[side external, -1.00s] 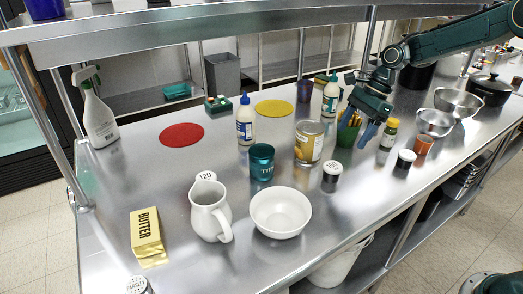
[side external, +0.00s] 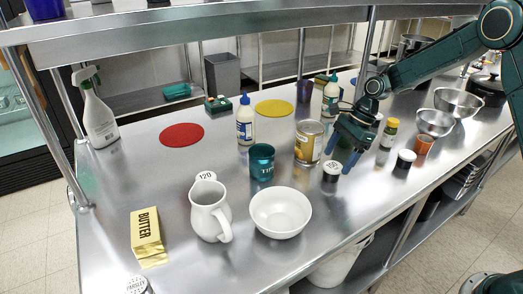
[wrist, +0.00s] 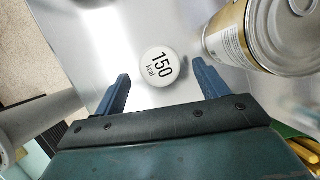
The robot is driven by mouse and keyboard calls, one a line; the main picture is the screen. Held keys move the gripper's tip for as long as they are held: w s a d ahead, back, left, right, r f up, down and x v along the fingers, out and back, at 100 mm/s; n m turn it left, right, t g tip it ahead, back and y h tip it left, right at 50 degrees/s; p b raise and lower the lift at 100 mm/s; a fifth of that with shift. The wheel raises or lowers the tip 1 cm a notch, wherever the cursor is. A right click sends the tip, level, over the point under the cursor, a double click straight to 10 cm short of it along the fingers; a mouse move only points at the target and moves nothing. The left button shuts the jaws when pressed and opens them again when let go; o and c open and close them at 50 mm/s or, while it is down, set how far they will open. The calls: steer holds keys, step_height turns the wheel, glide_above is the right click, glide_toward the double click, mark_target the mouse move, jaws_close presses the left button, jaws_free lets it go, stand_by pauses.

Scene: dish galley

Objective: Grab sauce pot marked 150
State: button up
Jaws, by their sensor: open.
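The sauce pot marked 150 (side external: 331,172) is a small dark pot with a white lid, standing upright on the steel table just right of the gold can. In the wrist view its round white lid (wrist: 160,66) reads "150 kcal" and lies ahead of and between my two fingers. My gripper (side external: 339,158) is open, with blue fingers close above and around the pot's far side in the side view. In the wrist view my gripper (wrist: 162,88) is empty, with clear space between the lid and each finger.
A gold can (side external: 309,142) stands close beside the pot; it also shows in the wrist view (wrist: 262,38). A white bowl (side external: 280,212), teal tin (side external: 261,162) and white pitcher (side external: 209,211) are to the left. A white-lidded jar (side external: 405,158) and orange cup (side external: 423,145) are to the right.

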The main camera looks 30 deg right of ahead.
mark_target(333, 166)
steer(key=shift+x, duration=2.05)
steer(key=c, duration=1)
